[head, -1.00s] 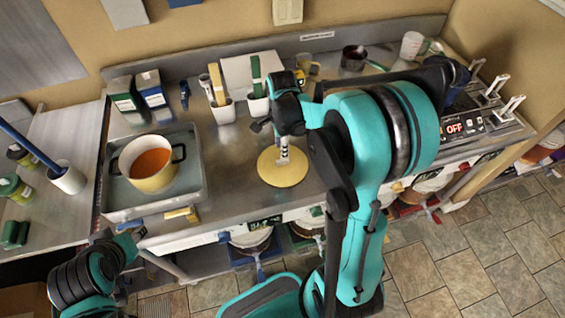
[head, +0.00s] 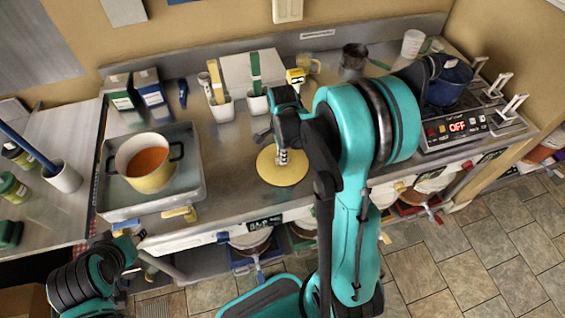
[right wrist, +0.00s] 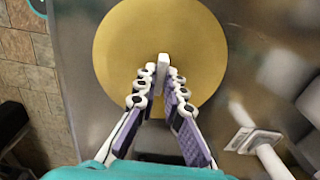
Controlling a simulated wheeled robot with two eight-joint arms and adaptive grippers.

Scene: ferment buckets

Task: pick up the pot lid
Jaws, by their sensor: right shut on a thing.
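The pot lid (head: 283,174) is a flat yellow disc with a small upright light handle, lying on the steel counter. It also fills the upper middle of the right wrist view (right wrist: 125,45). My right gripper (head: 282,156) comes down over the middle of the lid. In the right wrist view its fingertips (right wrist: 163,76) are closed around the light handle (right wrist: 163,62). I see no clear gap between lid and counter. A cream pot (head: 152,180) with orange contents stands uncovered in a grey tray at the left. Part of my left arm shows at lower left, but its gripper does not.
The grey tray (head: 196,197) is left of the lid. White holders (head: 222,109) with upright tools stand behind it. A dark blue pot (head: 449,86) sits on the stove unit (head: 456,128) at the right. The counter around the lid is mostly clear.

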